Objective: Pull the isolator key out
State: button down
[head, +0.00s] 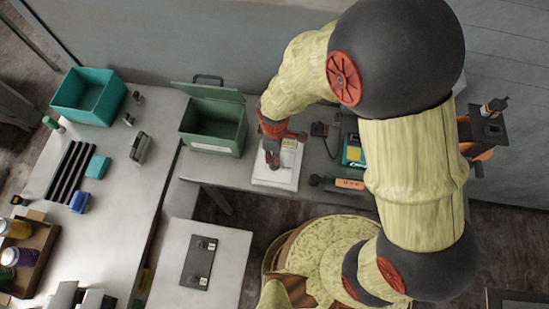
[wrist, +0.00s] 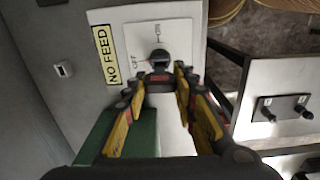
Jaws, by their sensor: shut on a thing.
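The white isolator panel (head: 268,177) lies on the grey bench in the head view. It also shows in the wrist view (wrist: 180,38), with OFF and ON marks and a yellow NO FEED label (wrist: 104,55) along its left side. The isolator key (wrist: 160,76) shows as a small dark and reddish piece between my fingers, by the dark round switch (wrist: 160,56). My gripper (wrist: 160,82) is shut on the key, over the panel. It also shows in the head view (head: 271,160). The fingers hide part of the key, and I cannot tell how deep it sits.
A green open-lidded box (head: 213,129) stands just left of the panel. A teal-and-yellow device (head: 353,151) and an orange-and-black tool (head: 345,184) lie to its right. A lower white table carries a dark plate with two knobs (head: 198,263). A teal bin (head: 88,96) stands farther left.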

jog(key=shift+r+p, duration=1.2)
jog(key=shift+r, duration=0.65)
